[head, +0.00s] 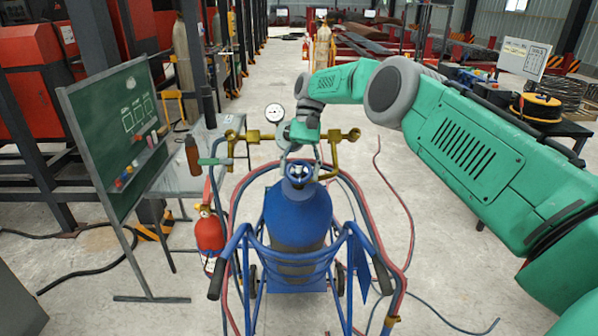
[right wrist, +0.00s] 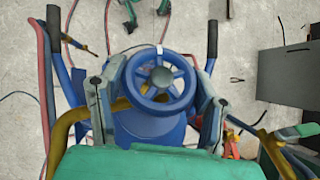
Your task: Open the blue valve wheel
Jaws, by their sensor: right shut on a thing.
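The blue valve wheel (head: 299,172) sits on top of the blue gas cylinder (head: 298,212), which stands upright in a blue cart. My right gripper (head: 300,158) reaches down over the wheel from above and is shut on it. In the right wrist view the round wheel (right wrist: 160,82) with its spokes shows between the two grey fingers (right wrist: 158,98), one on each side. The gripper partly hides the wheel in the head view. How far the wheel is turned cannot be told. My left gripper is not in view.
A pressure gauge (head: 275,112) and brass fittings (head: 334,136) stand close around my gripper. Red and blue hoses (head: 405,215) loop around the cart (head: 340,245). A chalkboard (head: 118,130) and a red extinguisher (head: 209,235) stand at the left. Floor at the right is mostly clear.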

